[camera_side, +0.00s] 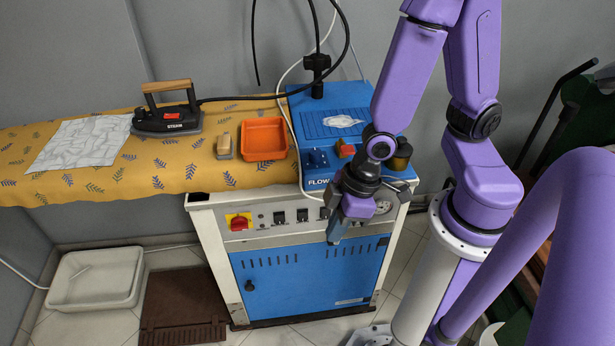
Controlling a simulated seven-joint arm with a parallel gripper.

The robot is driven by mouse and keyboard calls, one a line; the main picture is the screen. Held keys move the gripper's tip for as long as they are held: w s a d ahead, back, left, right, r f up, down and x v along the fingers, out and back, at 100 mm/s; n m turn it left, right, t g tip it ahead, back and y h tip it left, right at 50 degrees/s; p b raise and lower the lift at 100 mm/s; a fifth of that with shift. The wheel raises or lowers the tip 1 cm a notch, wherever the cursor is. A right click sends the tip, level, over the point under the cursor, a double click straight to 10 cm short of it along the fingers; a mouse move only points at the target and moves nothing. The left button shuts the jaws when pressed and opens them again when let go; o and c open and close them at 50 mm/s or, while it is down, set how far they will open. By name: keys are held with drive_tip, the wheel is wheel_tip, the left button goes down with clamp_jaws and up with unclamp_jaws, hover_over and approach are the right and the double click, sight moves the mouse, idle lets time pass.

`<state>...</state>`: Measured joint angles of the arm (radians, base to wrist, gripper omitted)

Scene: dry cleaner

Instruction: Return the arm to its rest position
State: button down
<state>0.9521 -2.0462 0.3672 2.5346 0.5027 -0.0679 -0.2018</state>
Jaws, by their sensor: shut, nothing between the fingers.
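My gripper (335,238) points down in front of the blue and white steam unit (310,270), near its front control panel. Its fingers look closed together and nothing shows between them. My purple arm is bent, with its upper links raised above the right side of the unit. From this view I cannot tell exactly how far the gripper is from the unit's front.
An ironing board (90,180) with a yellow leaf-pattern cover holds an iron (168,120), a white cloth (82,143), an orange tray (264,139) and a small brush-like block (224,146). A white basin (95,278) and brown mat (183,305) lie on the floor.

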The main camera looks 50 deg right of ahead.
drive_tip(key=s+d+r+n+g+h, duration=0.1)
drive_tip(key=s+d+r, duration=0.1)
drive_tip(key=d+r, duration=0.2)
drive_tip(key=s+d+r+n+h, duration=0.1)
drive_tip(key=d+r, duration=0.3)
drive_tip(key=r, duration=0.5)
drive_tip(key=shift+s+r+n+g, duration=0.2)
drive_tip(key=shift+s+n+g, duration=0.2)
drive_tip(key=shift+s+n, duration=0.45)
